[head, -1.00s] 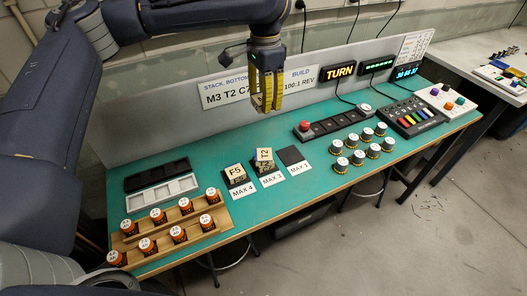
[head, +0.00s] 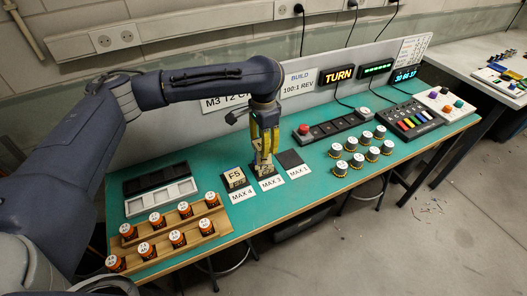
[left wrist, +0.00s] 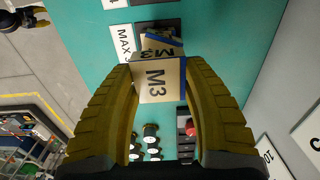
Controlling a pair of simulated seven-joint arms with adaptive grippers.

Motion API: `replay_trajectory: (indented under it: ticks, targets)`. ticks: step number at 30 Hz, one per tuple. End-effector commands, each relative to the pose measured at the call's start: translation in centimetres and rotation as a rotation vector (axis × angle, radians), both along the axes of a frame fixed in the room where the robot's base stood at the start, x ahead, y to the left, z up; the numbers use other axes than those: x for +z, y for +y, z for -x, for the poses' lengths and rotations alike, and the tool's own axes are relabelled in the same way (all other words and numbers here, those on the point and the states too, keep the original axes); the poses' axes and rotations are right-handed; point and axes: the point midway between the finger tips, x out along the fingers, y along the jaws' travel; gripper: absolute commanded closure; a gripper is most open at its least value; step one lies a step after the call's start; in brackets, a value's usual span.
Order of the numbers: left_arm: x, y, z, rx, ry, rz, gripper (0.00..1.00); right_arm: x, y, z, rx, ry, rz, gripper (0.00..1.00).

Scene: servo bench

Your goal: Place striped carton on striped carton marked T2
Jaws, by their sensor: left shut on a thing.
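My left gripper (head: 263,158) points down over the MAX 3 pad. In the left wrist view, its yellow fingers (left wrist: 160,88) are shut on a cream striped carton (left wrist: 160,82) marked M3. Beyond it is another labelled carton face (left wrist: 158,46) with a blue edge, partly hidden; its mark also looks like M3. In the head view, the carton marked T2 (head: 263,171) on the MAX 3 pad is largely covered by the gripper. I cannot tell whether the held carton touches it. My right gripper is not in view.
A carton marked F5 (head: 234,175) stands on the MAX 4 pad to the left. The MAX 1 pad (head: 290,158) to the right is empty. Orange-sided jars (head: 157,220) stand on a wooden rack, and several dark jars (head: 357,160) stand farther right.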

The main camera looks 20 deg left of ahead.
Motion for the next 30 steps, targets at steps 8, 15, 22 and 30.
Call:
replay_trajectory:
  ticks: [8,15,22,30]
  targets:
    - [-1.8,0.0,0.1,0.001,0.004,0.001,0.82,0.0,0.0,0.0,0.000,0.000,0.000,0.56]
    - [-3.9,0.0,0.0,0.000,0.002,0.001,0.82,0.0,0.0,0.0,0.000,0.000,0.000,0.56]
    - [-3.9,0.0,0.0,0.000,0.001,0.001,0.82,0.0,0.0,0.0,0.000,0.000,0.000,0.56]
    - [-4.2,0.0,0.0,0.000,0.001,-0.001,0.40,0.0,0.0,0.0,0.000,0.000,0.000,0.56]
